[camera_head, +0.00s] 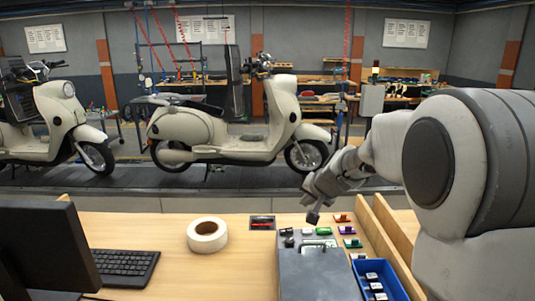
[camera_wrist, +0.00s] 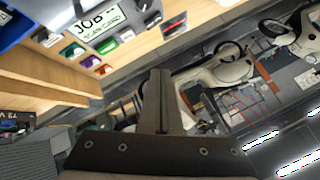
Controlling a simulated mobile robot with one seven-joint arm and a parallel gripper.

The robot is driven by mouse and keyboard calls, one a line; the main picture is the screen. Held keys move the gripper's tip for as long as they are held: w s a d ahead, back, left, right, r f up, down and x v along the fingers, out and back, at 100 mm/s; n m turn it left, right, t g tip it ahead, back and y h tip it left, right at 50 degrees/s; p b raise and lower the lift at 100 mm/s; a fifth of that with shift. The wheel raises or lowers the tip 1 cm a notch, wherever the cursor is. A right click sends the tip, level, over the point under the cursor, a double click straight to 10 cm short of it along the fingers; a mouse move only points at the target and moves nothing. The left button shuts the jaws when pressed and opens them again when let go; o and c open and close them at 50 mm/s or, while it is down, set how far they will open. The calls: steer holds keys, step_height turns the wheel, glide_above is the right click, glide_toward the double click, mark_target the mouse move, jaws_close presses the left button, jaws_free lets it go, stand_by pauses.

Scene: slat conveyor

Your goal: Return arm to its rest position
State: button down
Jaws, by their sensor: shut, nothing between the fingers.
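My arm comes in from the right of the head view and reaches over the wooden desk. My gripper (camera_head: 313,216) hangs above the back of the desk, over the small coloured items. In the wrist view my gripper (camera_wrist: 160,75) shows as two dark fingers pressed together. It is shut and holds nothing. The fingertips are apart from the desk and the things on it.
On the desk (camera_head: 150,225) are a monitor (camera_head: 45,250), a keyboard (camera_head: 125,267), a tape roll (camera_head: 207,235), a grey box (camera_head: 320,275) and a blue bin (camera_head: 378,280). Cream scooters (camera_head: 240,130) stand on the conveyor behind. Open space lies above the desk.

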steer(key=s+a+r+n+g, duration=0.1)
steer(key=s+r+n, duration=0.35)
steer(key=s, duration=1.25)
steer(key=s+d+g+h, duration=0.1)
steer(key=s, duration=0.8)
steer(key=s+d+n+g+h, duration=0.1)
steer(key=s+d, duration=0.1)
steer(key=s, duration=0.8)
steer(key=shift+d+f, duration=0.25)
steer(key=shift+f, duration=0.15)
